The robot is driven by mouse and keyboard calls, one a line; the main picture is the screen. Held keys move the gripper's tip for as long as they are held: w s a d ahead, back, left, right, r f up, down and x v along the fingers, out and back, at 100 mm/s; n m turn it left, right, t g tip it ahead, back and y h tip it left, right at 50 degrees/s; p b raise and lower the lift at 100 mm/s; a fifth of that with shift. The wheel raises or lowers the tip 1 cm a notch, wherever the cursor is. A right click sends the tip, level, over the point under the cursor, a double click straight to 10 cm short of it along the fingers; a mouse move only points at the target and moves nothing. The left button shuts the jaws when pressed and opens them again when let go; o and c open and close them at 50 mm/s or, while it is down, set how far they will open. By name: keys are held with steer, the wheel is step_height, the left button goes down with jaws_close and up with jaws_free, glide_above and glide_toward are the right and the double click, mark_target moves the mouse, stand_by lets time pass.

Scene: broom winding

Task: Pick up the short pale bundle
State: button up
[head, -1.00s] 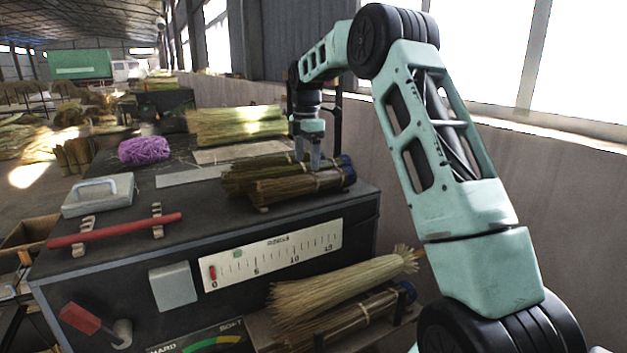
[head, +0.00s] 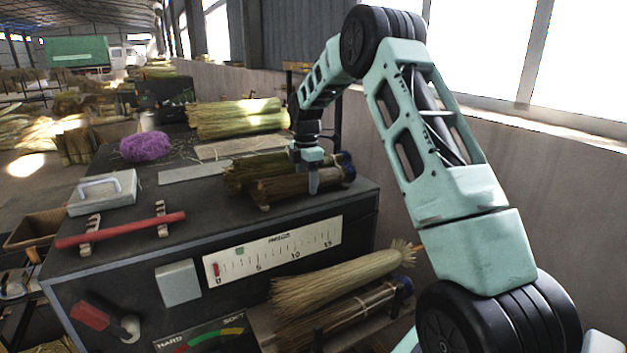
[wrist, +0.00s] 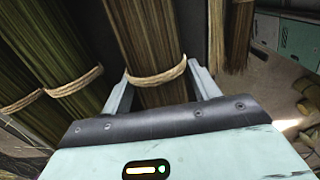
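A short tan bundle (head: 282,188) tied with twine lies at the front of the dark bench top, with a dark blue end at its right. In the wrist view this bundle (wrist: 150,40) runs up the middle, its twine band near the fingertips. My gripper (head: 313,183) is down over it. In the wrist view my gripper's fingers (wrist: 160,80) are apart, one on each side of the bundle and close to its sides; I see no clear grip. Greener bundles (head: 245,170) lie just behind it, also at the left of the wrist view (wrist: 60,70).
A larger pale green sheaf (head: 238,118) lies farther back on the bench. A purple heap (head: 145,147), a grey block with a handle (head: 102,192) and a red rod (head: 120,230) are to the left. A long straw bundle (head: 335,283) lies on the lower shelf.

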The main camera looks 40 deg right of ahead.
steer(key=c, duration=0.7)
steer(key=shift+o, duration=0.2)
steer(key=shift+r, duration=0.1)
step_height(320, 180, up, 10)
steer(key=b, duration=0.3)
steer(key=shift+a, duration=0.1)
